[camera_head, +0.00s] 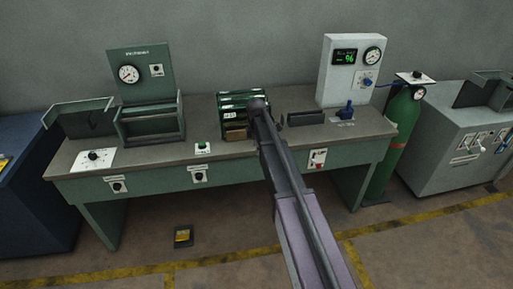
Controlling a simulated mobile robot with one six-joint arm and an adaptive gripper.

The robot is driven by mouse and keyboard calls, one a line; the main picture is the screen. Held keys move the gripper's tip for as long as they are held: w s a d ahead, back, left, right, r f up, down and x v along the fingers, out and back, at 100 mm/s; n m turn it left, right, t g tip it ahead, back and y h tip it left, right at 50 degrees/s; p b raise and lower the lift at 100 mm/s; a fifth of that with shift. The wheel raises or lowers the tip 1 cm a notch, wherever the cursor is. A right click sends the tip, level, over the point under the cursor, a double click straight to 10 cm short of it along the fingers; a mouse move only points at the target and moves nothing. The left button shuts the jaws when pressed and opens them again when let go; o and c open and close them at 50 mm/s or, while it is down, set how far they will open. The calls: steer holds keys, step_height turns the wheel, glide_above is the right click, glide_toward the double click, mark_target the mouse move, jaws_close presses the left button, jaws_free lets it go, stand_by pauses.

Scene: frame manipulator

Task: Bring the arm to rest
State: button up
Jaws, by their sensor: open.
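My arm reaches up from the bottom of the head view to the middle of the workbench (210,150). Its dark far end is in front of the right side of a green rack (232,99) on the bench. I cannot make out my gripper or its fingers, and nothing held can be seen. The arm hides part of the bench top and front. I cannot tell whether the arm touches the rack.
A gauge panel (140,70) and open green tray (152,123) stand at left. A green gas cylinder (398,140) stands beside the bench. A small box (183,236) lies on the floor.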

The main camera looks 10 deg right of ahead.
steer(key=shift+s, duration=0.1)
stand_by(0.4)
steer(key=s+m, duration=1.8)
steer(key=s, duration=1.1)
